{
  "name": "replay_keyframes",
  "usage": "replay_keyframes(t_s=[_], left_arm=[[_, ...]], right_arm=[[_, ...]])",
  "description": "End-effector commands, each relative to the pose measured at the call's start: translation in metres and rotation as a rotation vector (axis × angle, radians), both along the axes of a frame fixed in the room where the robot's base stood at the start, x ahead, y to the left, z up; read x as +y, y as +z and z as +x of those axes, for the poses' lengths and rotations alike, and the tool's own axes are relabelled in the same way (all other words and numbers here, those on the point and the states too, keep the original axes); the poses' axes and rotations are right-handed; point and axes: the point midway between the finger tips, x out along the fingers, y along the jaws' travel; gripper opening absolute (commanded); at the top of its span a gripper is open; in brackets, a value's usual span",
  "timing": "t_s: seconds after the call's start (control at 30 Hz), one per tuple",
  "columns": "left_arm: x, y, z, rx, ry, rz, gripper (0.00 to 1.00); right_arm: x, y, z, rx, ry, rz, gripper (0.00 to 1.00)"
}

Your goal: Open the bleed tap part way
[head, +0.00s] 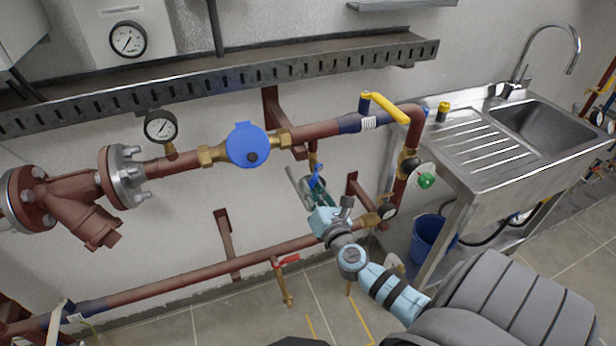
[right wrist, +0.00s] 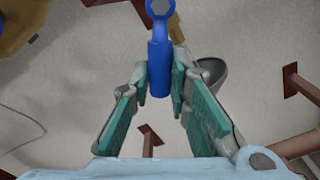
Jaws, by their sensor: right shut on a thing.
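The bleed tap's blue lever handle (head: 317,175) shows below the upper red pipe, under a short brass stub. In the right wrist view the blue lever (right wrist: 158,68) stands upright in the picture, with a hex nut at its upper end and brass behind it. My right gripper (head: 311,188) has its teal-padded fingers on either side of this lever and is shut on it; the fingers also show in the right wrist view (right wrist: 160,85). The fingers partly hide the tap in the head view. My left gripper is not in view.
The upper red pipe (head: 328,132) carries a blue round meter (head: 247,144), and a yellow lever valve (head: 386,106) is to its right. A lower pipe (head: 200,278) has a red-handled tap (head: 286,278). A steel sink (head: 480,142) and blue bucket (head: 432,240) stand at the right.

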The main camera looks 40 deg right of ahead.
Motion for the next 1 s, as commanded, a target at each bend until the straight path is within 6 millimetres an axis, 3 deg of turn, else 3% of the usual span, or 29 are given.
replay_keyframes(t_s=[0.33, 0.87, 0.9, 1.0], left_arm=[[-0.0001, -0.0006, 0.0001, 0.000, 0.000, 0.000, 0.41], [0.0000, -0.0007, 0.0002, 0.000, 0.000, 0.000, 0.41], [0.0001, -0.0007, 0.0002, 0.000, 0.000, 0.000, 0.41], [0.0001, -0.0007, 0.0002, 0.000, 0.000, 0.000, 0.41]], right_arm=[[-0.0069, -0.0050, -0.0030, 0.051, 0.001, -0.136, 0.00], [-0.0079, -0.0054, -0.0033, 0.058, 0.001, -0.157, 0.00], [-0.0080, -0.0053, -0.0033, 0.058, 0.001, -0.157, 0.23], [-0.0079, -0.0050, -0.0032, 0.057, 0.000, -0.156, 0.26]])
